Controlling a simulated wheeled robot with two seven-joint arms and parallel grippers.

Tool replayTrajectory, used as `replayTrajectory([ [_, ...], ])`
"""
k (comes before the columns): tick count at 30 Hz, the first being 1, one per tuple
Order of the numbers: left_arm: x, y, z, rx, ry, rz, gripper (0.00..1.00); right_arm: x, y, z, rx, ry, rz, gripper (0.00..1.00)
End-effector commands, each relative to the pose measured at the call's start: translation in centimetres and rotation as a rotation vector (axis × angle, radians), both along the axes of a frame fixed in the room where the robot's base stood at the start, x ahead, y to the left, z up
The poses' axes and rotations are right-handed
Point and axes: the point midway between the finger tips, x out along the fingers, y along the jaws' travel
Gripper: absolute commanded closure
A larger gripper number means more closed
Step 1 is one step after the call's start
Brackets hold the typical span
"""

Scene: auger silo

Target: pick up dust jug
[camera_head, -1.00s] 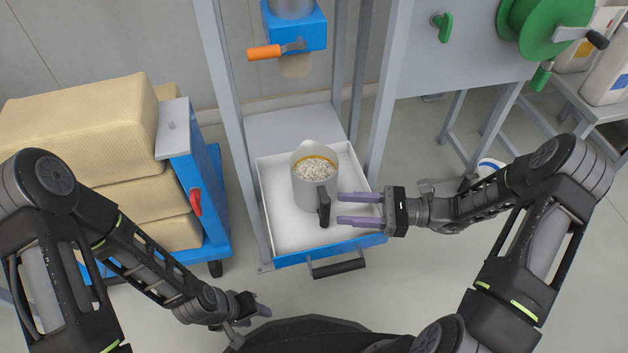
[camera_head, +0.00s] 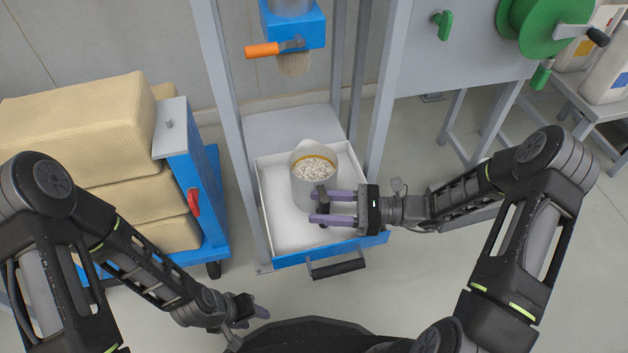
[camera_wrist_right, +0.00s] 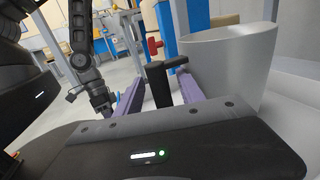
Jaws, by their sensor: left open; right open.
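The dust jug (camera_head: 312,178) is a light grey jug filled with pale pellets, with a black handle facing the front. It stands upright in the white tray of the drawer (camera_head: 282,236). My right gripper (camera_head: 317,206) is open, with its purple fingers on either side of the jug's handle. In the right wrist view the black handle (camera_wrist_right: 158,84) stands between the open fingers (camera_wrist_right: 158,98), and the jug's wall (camera_wrist_right: 225,72) is to the right. Whether the fingers touch the handle cannot be told. My left gripper (camera_head: 262,311) is open and empty, low in front of the drawer.
The drawer has a blue front and a black pull (camera_head: 338,268). Grey frame posts stand on both sides. A blue outlet with an orange lever (camera_head: 275,49) hangs above. A blue cart (camera_head: 200,200) with tan sacks (camera_head: 80,140) stands left. A green reel (camera_head: 545,25) is at upper right.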

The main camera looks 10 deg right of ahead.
Motion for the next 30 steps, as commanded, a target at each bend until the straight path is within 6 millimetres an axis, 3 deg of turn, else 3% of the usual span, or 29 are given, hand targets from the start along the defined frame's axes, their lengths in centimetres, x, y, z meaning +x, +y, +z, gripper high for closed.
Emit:
replayTrajectory([
  [13, 0.00, 0.00, 0.02, 0.000, 0.000, 0.000, 0.56, -0.02, -0.04, 0.00, 0.000, 0.000, 0.000, 0.54],
  [30, -0.01, 0.00, 0.02, 0.000, 0.000, 0.000, 0.56, -0.02, -0.05, 0.00, 0.000, 0.001, 0.000, 1.00],
])
